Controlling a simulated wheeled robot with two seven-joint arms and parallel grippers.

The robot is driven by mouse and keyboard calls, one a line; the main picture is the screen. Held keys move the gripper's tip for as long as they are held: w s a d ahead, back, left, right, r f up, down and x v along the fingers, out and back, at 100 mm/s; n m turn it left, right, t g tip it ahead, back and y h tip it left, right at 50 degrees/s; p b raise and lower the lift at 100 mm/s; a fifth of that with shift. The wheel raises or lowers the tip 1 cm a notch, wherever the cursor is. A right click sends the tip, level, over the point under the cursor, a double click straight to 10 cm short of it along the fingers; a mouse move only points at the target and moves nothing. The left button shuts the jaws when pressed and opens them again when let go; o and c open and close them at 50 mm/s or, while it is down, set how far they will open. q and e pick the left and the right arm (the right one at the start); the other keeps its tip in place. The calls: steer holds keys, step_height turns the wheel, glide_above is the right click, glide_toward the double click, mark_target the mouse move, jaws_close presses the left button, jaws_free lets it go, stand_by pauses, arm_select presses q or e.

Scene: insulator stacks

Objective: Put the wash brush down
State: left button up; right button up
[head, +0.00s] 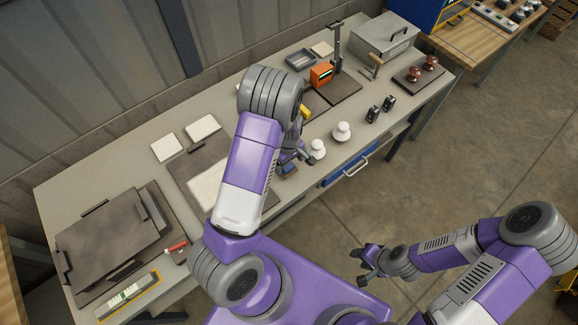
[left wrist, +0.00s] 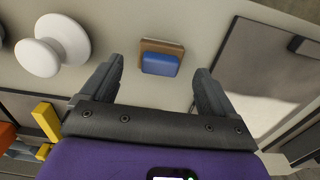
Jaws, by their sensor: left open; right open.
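The wash brush, a small block with a blue part and a brown wooden-looking part, rests on the grey table. It shows in the left wrist view (left wrist: 160,60) and as a small blue patch in the head view (head: 289,170), partly hidden by my arm. My left gripper (head: 296,156) is open just above it. In the left wrist view the left gripper's fingers (left wrist: 159,72) stand on either side of the brush with clear gaps, not touching it. My right gripper (head: 362,263) is open and empty, out over the floor in front of the table.
Two white insulator knobs (head: 342,131) stand right of my left gripper; one is close to it (left wrist: 52,45). A dark mat (head: 196,165) lies to its left. An orange box (head: 321,75) and a post stand behind. Dark trays (head: 112,235) fill the table's left end.

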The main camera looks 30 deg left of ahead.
mark_target(289, 167)
arm_select(q)
step_height(289, 167, up, 8)
steer(key=shift+r+p, duration=0.15)
steer(key=shift+p, duration=0.15)
steer(key=shift+s, duration=0.1)
stand_by(0.4)
